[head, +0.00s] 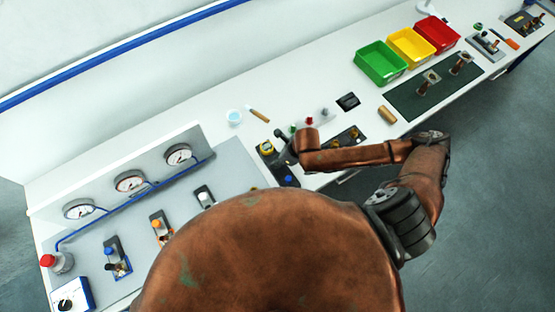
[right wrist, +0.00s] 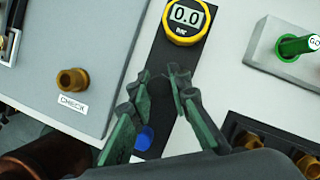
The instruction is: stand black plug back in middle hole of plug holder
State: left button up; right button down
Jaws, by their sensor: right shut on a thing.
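A long dark strip, which looks like the plug holder (right wrist: 160,52), lies under my right gripper. A yellow gauge (right wrist: 187,20) reading 0.0 bar stands at its far end and a blue-topped piece (right wrist: 145,138) at its near end. In the right wrist view my right gripper (right wrist: 158,88) is over the stretch between them, shut on the black plug, which hardly stands out against the dark strip. Its middle hole is hidden. In the head view my right gripper (head: 284,152) is beside the yellow gauge (head: 266,147). My left gripper is not in view.
A grey block with a green GO plug (right wrist: 296,45) and a tray with brass fittings (right wrist: 248,139) are to the right. A grey panel with a brass CHECK port (right wrist: 72,80) is to the left. Green (head: 380,63), yellow (head: 410,47) and red (head: 438,33) bins stand farther along the bench.

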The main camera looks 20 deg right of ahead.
jog(key=shift+p, duration=0.3)
dwell(0.4)
jog(key=shift+f+b, duration=0.4)
jog(key=shift+f, duration=0.5)
jog(key=c, duration=1.7)
grip_release()
jog(key=shift+r, duration=0.1)
jog(key=v, duration=1.1)
jog(key=shift+s+d+r, duration=0.2)
jog(key=shift+r, duration=0.1)
